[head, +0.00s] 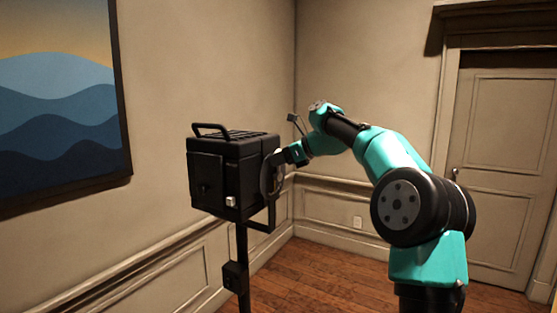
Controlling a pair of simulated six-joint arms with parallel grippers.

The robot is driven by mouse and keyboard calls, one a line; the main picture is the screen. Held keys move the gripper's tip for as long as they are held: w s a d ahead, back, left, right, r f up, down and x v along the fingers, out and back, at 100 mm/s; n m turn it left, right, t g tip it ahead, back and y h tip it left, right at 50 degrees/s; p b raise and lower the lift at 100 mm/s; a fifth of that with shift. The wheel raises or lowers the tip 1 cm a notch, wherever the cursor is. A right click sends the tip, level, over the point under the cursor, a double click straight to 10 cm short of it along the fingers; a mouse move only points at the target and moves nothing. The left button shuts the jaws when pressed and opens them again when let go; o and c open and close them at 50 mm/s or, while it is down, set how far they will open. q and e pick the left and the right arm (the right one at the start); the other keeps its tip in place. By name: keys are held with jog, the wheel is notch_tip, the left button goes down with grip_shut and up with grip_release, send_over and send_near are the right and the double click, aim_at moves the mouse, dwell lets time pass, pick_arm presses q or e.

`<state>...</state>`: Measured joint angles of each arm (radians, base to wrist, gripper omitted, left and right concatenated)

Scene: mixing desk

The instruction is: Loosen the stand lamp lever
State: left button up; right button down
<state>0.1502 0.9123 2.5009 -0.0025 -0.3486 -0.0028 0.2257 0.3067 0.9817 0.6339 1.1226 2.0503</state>
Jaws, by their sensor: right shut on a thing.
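The stand lamp (217,172) is a black box with a top handle, held by a bracket on a dark pole (241,255), left of the middle in the head view. A greyish round part (267,178) shows on its right side, where the lever is. My right gripper (281,157) reaches in from the right and is shut on the lever at that side. The jaws and wrist hide most of the lever, so its angle cannot be told. My left gripper is not in view.
A panelled wall with a blue wave picture (60,95) stands behind and left of the lamp. A door (507,165) is at the far right. The wooden floor (325,275) around the pole looks clear.

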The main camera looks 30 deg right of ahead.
jog(key=c, duration=0.9)
grip_release()
jog(key=shift+s+d, duration=0.1)
jog(key=shift+d, duration=0.05)
jog(key=v, duration=1.7)
